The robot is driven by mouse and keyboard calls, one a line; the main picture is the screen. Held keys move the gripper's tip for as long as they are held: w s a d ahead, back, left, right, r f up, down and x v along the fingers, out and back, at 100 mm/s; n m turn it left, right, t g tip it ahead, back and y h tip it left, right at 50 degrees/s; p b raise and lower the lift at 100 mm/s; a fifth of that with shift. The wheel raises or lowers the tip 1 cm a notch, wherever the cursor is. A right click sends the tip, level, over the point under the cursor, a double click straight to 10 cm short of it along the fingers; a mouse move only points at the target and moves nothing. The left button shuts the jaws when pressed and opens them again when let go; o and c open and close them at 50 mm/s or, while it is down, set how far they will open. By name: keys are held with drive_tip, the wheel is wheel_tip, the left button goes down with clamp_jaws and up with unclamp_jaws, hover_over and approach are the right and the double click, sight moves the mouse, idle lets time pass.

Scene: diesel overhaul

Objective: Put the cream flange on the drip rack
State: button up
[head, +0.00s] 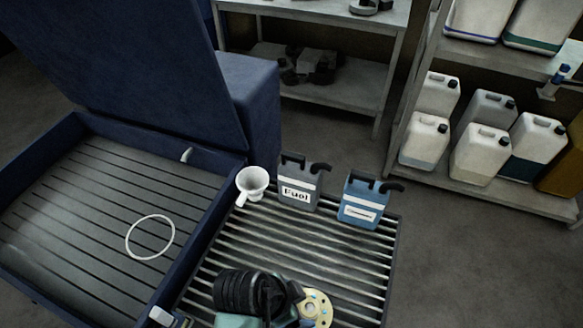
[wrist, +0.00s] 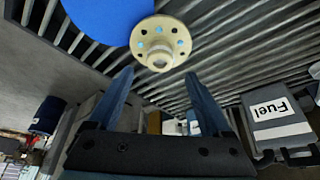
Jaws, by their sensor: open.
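The cream flange (head: 316,306) is at the bottom edge of the head view, partly cut off, over the slatted drip rack (head: 335,262). In the wrist view the flange (wrist: 160,32) is at the top middle, a round plate with a hub and bluish holes. A large blue round shape (wrist: 105,15) adjoins it. I cannot tell whether the flange touches the bars. My gripper (wrist: 160,73) is open, with one finger on each side of the line to the hub. The hub is just beyond the fingertips, and nothing is gripped.
A white funnel (head: 252,183), a grey Fuel can (head: 298,186) and a blue can (head: 362,203) stand along the rack's far side. A blue-walled basin (head: 60,215) with a raised lid holds a white ring (head: 128,238). The rack's right middle is clear.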

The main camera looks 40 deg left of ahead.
drive_tip(key=v, duration=0.4)
drive_tip(key=shift+s+a+r, duration=0.1)
drive_tip(key=shift+r, duration=0.3)
